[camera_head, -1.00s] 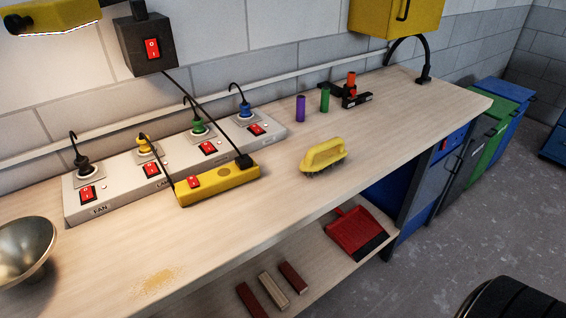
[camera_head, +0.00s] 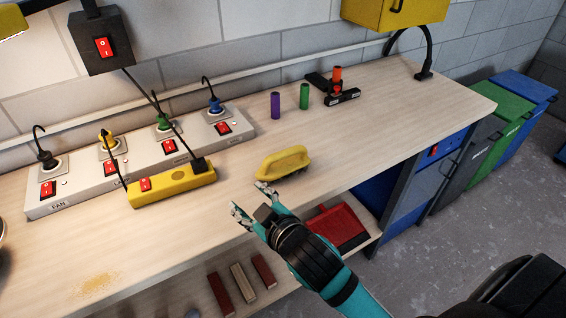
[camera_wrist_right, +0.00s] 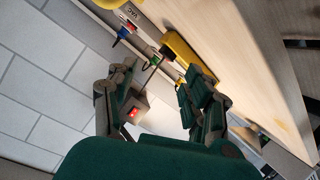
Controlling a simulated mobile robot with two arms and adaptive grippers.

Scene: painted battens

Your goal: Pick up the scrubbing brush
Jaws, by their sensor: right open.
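The scrubbing brush (camera_head: 284,162) has a yellow handle and lies bristles down on the wooden workbench, right of the yellow power strip. My right gripper (camera_head: 251,197) is open and empty, just in front and to the left of the brush in the head view. One finger comes close to the brush's near left end; I cannot tell whether it touches. In the right wrist view the open fingers (camera_wrist_right: 152,112) show with nothing between them. A yellow piece at the top edge of that view may be the brush. My left gripper is not in view.
The white socket bank (camera_head: 140,161) and yellow power strip (camera_head: 172,186) stand at the left. A purple cylinder (camera_head: 275,105), a green cylinder (camera_head: 304,96) and a black clamp-like tool (camera_head: 342,97) stand behind the brush. A red dustpan (camera_head: 338,226) lies on the shelf below.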

